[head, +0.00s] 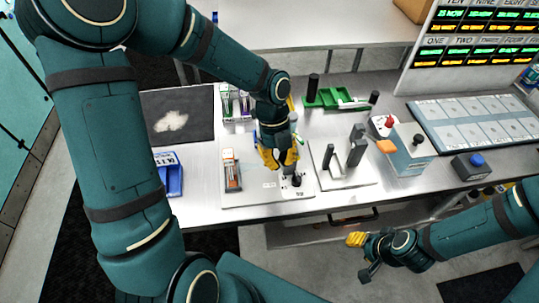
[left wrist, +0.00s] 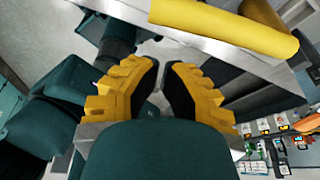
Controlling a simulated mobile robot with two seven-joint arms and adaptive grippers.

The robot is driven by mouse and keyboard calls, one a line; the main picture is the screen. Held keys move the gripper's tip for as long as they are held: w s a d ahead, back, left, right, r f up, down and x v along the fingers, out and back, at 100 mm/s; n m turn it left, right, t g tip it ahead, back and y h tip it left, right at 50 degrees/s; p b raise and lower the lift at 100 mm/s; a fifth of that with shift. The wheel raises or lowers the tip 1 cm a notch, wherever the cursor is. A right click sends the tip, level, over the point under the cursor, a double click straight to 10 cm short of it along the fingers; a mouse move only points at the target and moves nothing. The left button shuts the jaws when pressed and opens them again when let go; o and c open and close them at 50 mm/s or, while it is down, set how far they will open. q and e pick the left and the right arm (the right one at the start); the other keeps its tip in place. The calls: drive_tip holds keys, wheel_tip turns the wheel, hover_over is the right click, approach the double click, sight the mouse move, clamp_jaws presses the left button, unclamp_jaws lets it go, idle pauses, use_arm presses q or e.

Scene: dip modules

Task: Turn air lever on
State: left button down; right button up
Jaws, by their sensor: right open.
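My left gripper (head: 279,160) hangs over the pale plate (head: 250,195) at the table's middle, pointing down. A small black lever or knob (head: 297,181) stands on this plate just below and to the right of its fingers. I cannot tell whether they touch it. In the left wrist view its yellow fingers (left wrist: 163,75) have a narrow gap, with nothing clearly held. No readable label shows which part is the air lever. My right gripper (head: 361,256) is open and empty in front of the table.
A plate with dark upright posts (head: 353,150) stands right of the left gripper. An orange-topped module (head: 231,170) is to its left. A green tray (head: 335,98) lies behind, a blue bin (head: 170,178) at left, and a blue button box (head: 472,166) at right.

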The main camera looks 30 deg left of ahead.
use_arm(q)
drive_tip(key=p+v, duration=0.1)
drive_tip(key=v, duration=0.9)
drive_tip(key=shift+d, duration=0.2)
use_arm(e)
drive_tip(key=shift+r, duration=0.45)
drive_tip(key=shift+s, duration=0.1)
